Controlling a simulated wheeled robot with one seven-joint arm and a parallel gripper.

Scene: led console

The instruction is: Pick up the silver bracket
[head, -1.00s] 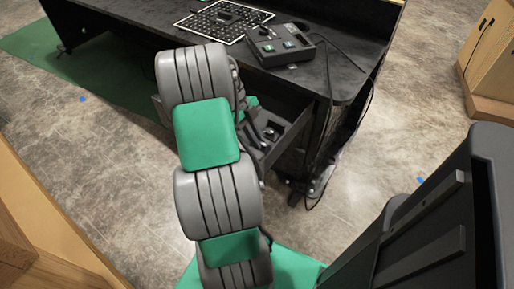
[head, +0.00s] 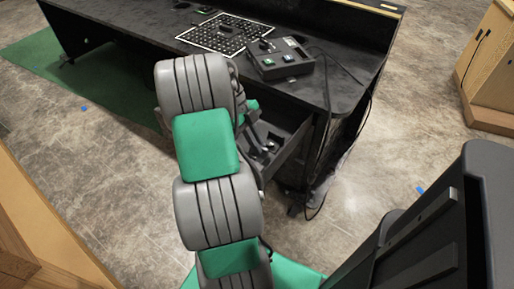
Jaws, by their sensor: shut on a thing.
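My gripper (head: 263,149) is small and dark in the head view, at the open drawer of the black desk, and partly hidden behind my own arm. Its fingers point down over the drawer (head: 292,146) and look shut on a small, shiny piece, the silver bracket (head: 271,143). The bracket's shape is too small to make out, and I cannot tell whether it is clear of the drawer floor.
The black desk (head: 350,88) carries a dark control box (head: 280,58) with green-lit switches and a black perforated mat (head: 222,34). Cables hang at the desk's right corner. A wooden cabinet (head: 492,75) stands at right. Open floor (head: 385,150) lies between.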

